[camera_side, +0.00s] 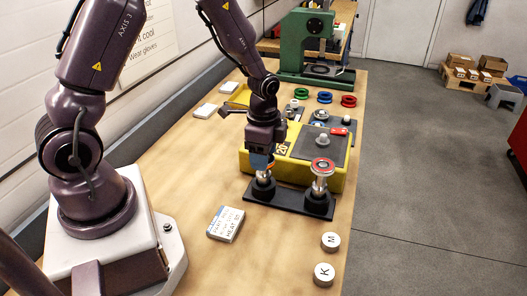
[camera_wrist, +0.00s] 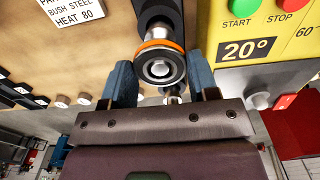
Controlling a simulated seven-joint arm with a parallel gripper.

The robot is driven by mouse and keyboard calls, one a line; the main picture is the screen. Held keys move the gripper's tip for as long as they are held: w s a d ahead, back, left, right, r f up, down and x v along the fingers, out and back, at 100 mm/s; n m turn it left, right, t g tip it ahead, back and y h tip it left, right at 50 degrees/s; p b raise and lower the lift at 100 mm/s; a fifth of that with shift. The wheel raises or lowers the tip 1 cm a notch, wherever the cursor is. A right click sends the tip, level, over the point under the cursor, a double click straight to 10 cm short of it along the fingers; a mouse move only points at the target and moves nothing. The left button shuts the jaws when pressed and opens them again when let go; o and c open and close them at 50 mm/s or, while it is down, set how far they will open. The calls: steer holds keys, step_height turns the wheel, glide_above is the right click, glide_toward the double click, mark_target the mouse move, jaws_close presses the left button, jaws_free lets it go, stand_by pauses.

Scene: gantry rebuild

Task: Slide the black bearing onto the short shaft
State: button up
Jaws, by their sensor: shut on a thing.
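The black bearing (camera_wrist: 161,67) shows in the wrist view between the blue fingers of my gripper (camera_wrist: 161,80), with a silver round end in its middle. An orange ring (camera_wrist: 158,46) lies right behind it around the short shaft (camera_wrist: 156,22). My gripper is shut on the bearing. In the side view my gripper (camera_side: 262,167) points down over the left post of the black base plate (camera_side: 287,199); its fingers hide the bearing there. How far the bearing sits on the shaft I cannot tell. The right post carries a silver shaft topped by a red-rimmed ring (camera_side: 322,165).
A yellow heater (camera_side: 290,169) marked 20° stands close behind the base plate. Green (camera_side: 301,93), blue (camera_side: 324,97) and red (camera_side: 348,101) rings lie behind it, before a green press (camera_side: 306,45). A card (camera_side: 226,224) and lettered caps (camera_side: 324,274) lie in front.

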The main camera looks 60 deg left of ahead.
steer(key=o, duration=1.1)
step_height(320, 180, up, 13)
stand_by(0.4)
steer(key=s+d+r+n+t, duration=0.2)
steer(key=s+d+r+n, duration=0.1)
steer(key=s, duration=0.4)
steer(key=s+d+r+n+t, duration=0.3)
steer(key=s+r+n, duration=0.3)
steer(key=s+r, duration=0.1)
steer(key=shift+s+d+r+t, duration=0.2)
steer(key=shift+r+t, duration=0.1)
steer(key=shift+r, duration=0.3)
